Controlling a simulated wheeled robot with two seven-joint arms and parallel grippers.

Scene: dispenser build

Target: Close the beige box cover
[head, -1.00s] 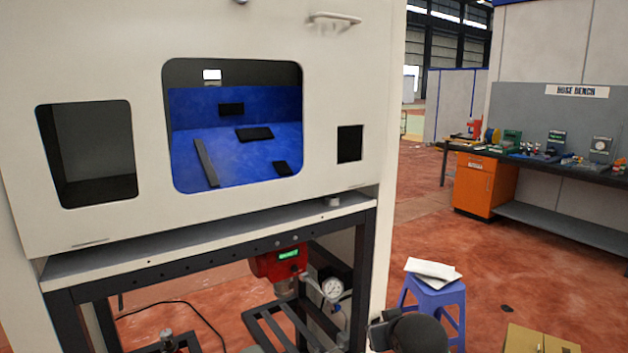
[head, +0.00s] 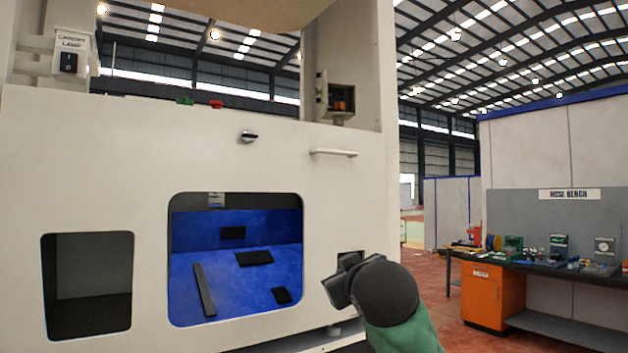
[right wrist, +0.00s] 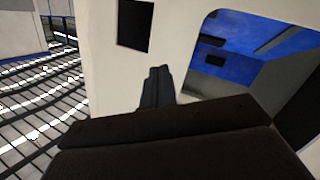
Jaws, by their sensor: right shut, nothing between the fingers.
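A small beige box (head: 343,103) is mounted on the pale column at the upper middle right of the head view. Its cover (head: 322,95) stands open on the left side, and a dark inside with an orange part shows. My right gripper (head: 343,278) is below the box, in front of the white cabinet panel near the small square opening. In the right wrist view its fingers (right wrist: 157,80) are together with nothing between them. The box is not seen in the right wrist view. My left gripper is not in view.
The white cabinet (head: 150,165) fills the left and middle, with a blue-lined window. A white handle (head: 333,152) and a dark knob (head: 249,137) stick out from its front, between my gripper's height and the box. A bench (head: 550,263) stands far right.

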